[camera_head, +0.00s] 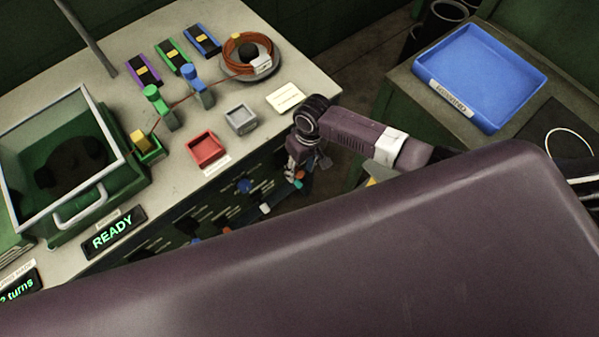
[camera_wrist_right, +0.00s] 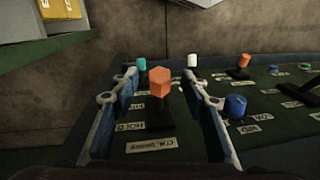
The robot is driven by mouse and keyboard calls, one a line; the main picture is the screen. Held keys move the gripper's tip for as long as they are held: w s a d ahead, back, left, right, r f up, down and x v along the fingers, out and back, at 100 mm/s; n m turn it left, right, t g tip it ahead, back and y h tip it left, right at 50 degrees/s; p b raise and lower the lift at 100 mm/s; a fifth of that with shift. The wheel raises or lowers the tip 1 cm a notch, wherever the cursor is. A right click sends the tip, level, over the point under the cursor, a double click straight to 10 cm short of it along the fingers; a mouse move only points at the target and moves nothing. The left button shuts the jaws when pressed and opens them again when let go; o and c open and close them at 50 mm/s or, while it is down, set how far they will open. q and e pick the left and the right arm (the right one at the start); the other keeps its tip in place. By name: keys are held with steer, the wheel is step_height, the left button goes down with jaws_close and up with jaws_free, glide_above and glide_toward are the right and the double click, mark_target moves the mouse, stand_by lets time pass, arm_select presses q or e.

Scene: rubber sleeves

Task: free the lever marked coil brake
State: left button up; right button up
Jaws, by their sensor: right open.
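In the right wrist view, a lever with an orange knob (camera_wrist_right: 159,82) stands upright on a dark base on the green panel. A label (camera_wrist_right: 151,144) lies in front of it; its print looks like it ends in "brake", but is too blurred to read surely. My right gripper (camera_wrist_right: 160,78) is open, with one blue-padded finger on each side of the orange knob. I see a gap on both sides of the knob. In the head view, my right gripper (camera_head: 297,166) is at the front of the bench, over the lever panel (camera_head: 215,212). My left gripper is not in view.
Close neighbours are a teal knob (camera_wrist_right: 141,64), a white knob (camera_wrist_right: 192,61), a blue knob (camera_wrist_right: 235,106) and another orange knob (camera_wrist_right: 244,61). The bench holds a red tray (camera_head: 206,148), a grey tray (camera_head: 241,118) and a cable coil (camera_head: 235,66). A blue tray (camera_head: 497,72) stands right.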

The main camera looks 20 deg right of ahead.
steer(key=shift+a+f, duration=0.2)
steer(key=shift+f, duration=1.25)
jaws_close()
